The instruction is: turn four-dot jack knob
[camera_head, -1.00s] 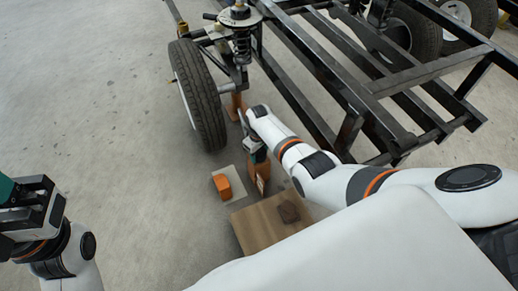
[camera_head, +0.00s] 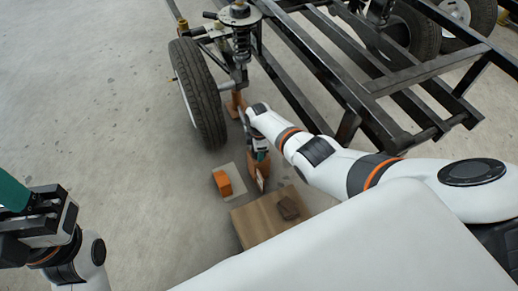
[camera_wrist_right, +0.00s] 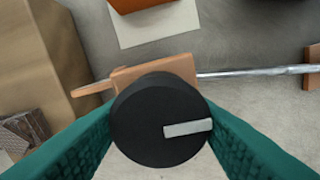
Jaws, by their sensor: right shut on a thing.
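The jack knob (camera_wrist_right: 150,110) is a round black disc with a pale grey bar across one side of its face. In the right wrist view, the two green fingers of my right gripper (camera_wrist_right: 160,128) press on it from both sides. Behind it is the orange-brown jack body (camera_wrist_right: 180,68), with a metal rod (camera_wrist_right: 255,72) running right. I see no dots on the part of the knob that shows. In the head view my right gripper (camera_head: 260,152) is low beside the wheel, and the knob is hidden. My left gripper (camera_head: 38,215) is at the left edge, away from the jack; its fingertips are unclear.
A tire (camera_head: 197,95) and suspension spring (camera_head: 241,45) stand behind the jack, with the black frame (camera_head: 320,75) to the right. An orange block (camera_head: 222,183) lies on a pale pad (camera_head: 238,188). Floor at left is clear.

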